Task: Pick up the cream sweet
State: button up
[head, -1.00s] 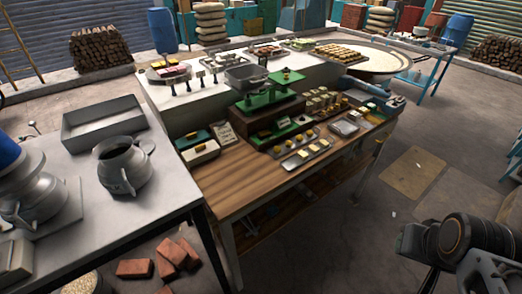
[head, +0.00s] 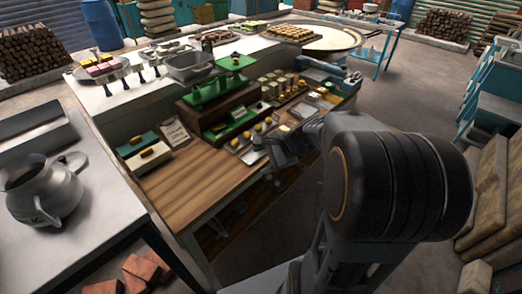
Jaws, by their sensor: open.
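A small metal tray (head: 233,150) stands near the front edge of the wooden counter, with a row of round yellow sweets (head: 247,134) on it. Pale cream-coloured pieces lie beside the yellow ones, and one cream sweet (head: 284,128) shows just beyond my gripper. My gripper (head: 268,150) is open, over the counter's front edge at the right end of this tray. It covers part of the tray and the sweets there. I cannot tell whether its fingers touch anything.
A green scale (head: 212,88) stands behind the tray. Several stacked sweets (head: 270,85) stand to its right. Two small boxes (head: 148,155) and a sign (head: 174,132) are at the left. The wooden counter (head: 190,185) is bare at front left. A grey pot (head: 42,190) stands on the left table.

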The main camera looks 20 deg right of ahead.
jog(key=w+d+f+m+t+b, duration=0.1)
jog(key=w+d+f+m+t, duration=0.25)
jog(key=d+m, duration=0.35)
jog(key=w+d+f+m+t+b, duration=0.1)
jog(key=w+d+f+m+t, duration=0.25)
jog(key=d+m, duration=0.25)
jog(key=shift+m+h, duration=0.5)
jog(key=shift+d+f+p+x, duration=0.2)
jog(key=shift+p+x, duration=0.25)
jog(key=shift+x, duration=1.9)
jog(key=shift+d+f+p+x, duration=0.2)
jog(key=shift+p+x, duration=0.3)
jog(key=shift+x, duration=1.8)
jog(key=shift+d+f+p+x, duration=0.15)
jog(key=shift+p+x, duration=0.3)
jog(key=shift+x, duration=1.9)
jog(key=shift+c, duration=0.3)
jog(key=c, duration=0.9)
jog(key=shift+r, duration=0.1)
jog(key=shift+c, duration=0.2)
